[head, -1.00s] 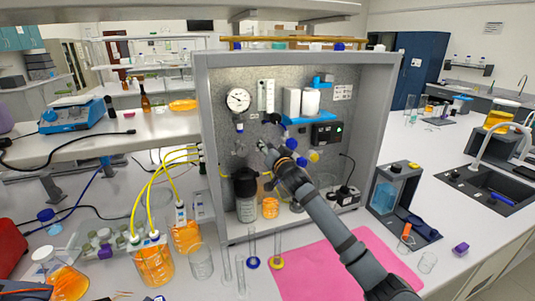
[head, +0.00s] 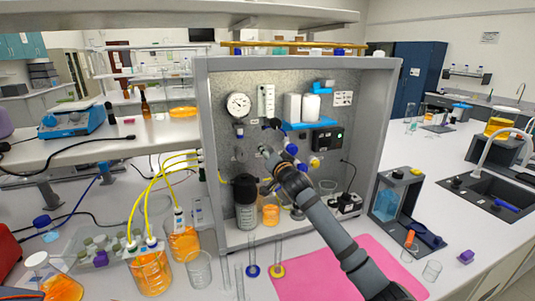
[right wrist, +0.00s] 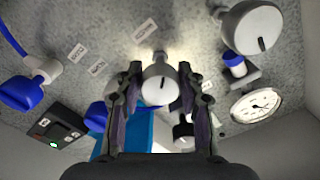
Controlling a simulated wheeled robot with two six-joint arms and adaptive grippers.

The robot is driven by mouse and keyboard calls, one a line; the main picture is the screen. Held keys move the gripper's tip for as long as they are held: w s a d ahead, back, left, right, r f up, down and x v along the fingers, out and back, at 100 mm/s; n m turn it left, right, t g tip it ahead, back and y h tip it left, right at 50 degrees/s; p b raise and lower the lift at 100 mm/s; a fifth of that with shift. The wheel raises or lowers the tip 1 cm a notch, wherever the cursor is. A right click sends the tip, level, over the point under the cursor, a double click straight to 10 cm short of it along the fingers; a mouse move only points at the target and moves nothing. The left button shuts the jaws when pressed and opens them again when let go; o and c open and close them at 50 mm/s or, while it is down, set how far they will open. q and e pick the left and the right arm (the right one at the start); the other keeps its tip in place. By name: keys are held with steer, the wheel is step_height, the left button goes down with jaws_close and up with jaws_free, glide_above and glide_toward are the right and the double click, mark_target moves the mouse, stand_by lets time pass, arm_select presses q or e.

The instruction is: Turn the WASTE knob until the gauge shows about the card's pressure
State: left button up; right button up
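The round white pressure gauge (head: 238,104) is at the upper left of the rig's panel; it also shows at the right of the right wrist view (right wrist: 257,105), its reading too small to tell. My right gripper (head: 264,151) reaches the panel below and right of the gauge. In the right wrist view its fingers (right wrist: 160,72) lie on both sides of a white knob (right wrist: 159,86) with a dark pointer mark, and appear to touch it. The label by this knob (right wrist: 145,29) is too blurred to read. My left gripper is out of view.
A larger white knob (right wrist: 252,28) and blue-handled valves (right wrist: 22,92) sit close around the gripper. A dark-lidded bottle (head: 245,205) stands below.

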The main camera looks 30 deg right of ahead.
steer(key=o, duration=0.3)
steer(key=shift+o, duration=0.2)
steer(key=v, duration=0.7)
steer(key=shift+s, duration=0.2)
stand_by(2.4)
